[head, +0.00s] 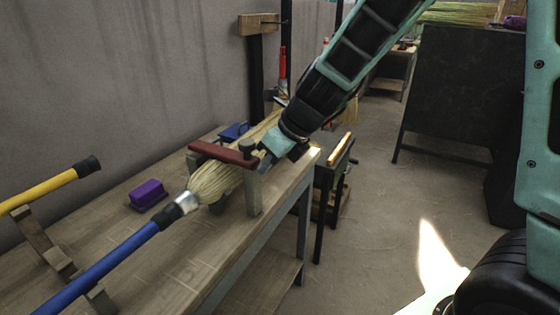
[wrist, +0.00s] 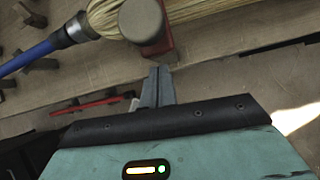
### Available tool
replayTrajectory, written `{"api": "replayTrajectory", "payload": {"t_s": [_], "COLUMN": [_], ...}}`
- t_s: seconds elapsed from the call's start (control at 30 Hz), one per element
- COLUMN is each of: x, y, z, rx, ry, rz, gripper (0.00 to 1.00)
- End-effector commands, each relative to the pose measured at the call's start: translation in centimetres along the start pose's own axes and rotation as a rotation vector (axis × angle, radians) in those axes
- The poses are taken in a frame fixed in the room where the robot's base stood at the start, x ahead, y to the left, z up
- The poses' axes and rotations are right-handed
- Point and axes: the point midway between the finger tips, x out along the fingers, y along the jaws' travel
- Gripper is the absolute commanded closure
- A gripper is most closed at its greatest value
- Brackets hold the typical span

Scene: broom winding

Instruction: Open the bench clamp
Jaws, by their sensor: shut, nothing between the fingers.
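The bench clamp shows as a red-brown bar (head: 222,153) lying across a broom's straw head (head: 213,183) on the workbench, with a wooden post (head: 253,190) at its near end. In the wrist view the post's round top (wrist: 141,20) stands beside the red bar (wrist: 166,40). The clamp bar is down over the straw. My gripper (head: 264,166) is at the near end of the bar, just right of the post. In the wrist view its fingertips (wrist: 158,72) are together and empty, close to the bar's end. Whether they touch it I cannot tell.
The broom's blue handle (head: 110,258) runs to the lower left on a wooden rest. A yellow handle (head: 45,188), a purple block (head: 147,194) and a blue object (head: 233,131) are also on the bench (head: 190,262). Open floor (head: 375,225) lies to the right.

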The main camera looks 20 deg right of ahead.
Motion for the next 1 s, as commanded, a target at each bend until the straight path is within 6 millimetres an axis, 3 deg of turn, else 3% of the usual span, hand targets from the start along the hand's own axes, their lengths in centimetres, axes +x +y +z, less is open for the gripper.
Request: {"api": "replayTrajectory", "payload": {"t_s": [0.03,0.23,0.7,1.0], "x": [-1.0,-1.4,-1.4,-2.9], "y": [0.1,0.1,0.0,-0.4], "z": [1.3,2.7,2.9,3.5], "rx": [-0.004,-0.003,-0.001,0.001], "ry": [-0.003,-0.001,-0.001,0.000], "rz": [0.000,0.000,0.000,0.000], "gripper": [1.00,1.00,1.00,1.00]}}
